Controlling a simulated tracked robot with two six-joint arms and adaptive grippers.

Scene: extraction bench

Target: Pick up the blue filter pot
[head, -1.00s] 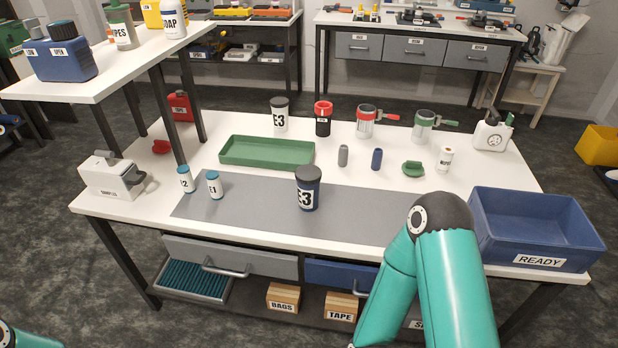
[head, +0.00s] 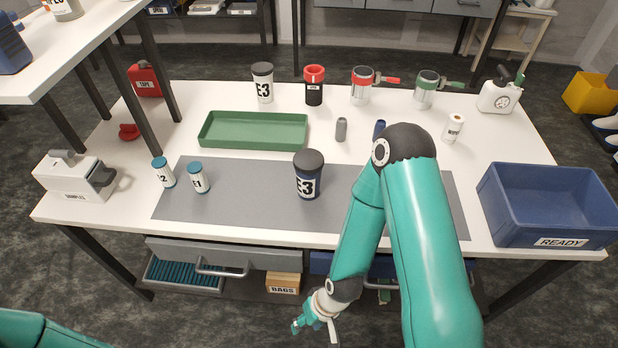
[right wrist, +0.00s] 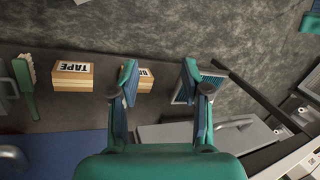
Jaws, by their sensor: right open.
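A dark blue jar with a dark lid and an E3 label (head: 308,178) stands upright on the grey mat (head: 240,207). A small blue cylinder (head: 379,129) stands behind it to the right, partly hidden by my right arm. I cannot tell from the pictures which of them is the blue filter pot. My right gripper (head: 316,327) is low in front of the bench, below the table top and apart from both. In the right wrist view it (right wrist: 160,84) is open and empty, facing the lower shelf. My left gripper is out of view.
A green tray (head: 252,146), a grey cylinder (head: 341,129) and a white E3 jar (head: 263,84) stand behind the mat. A blue READY crate (head: 540,225) is at the right. Drawers (head: 240,256) and a BAGS box (head: 284,283) lie under the table top.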

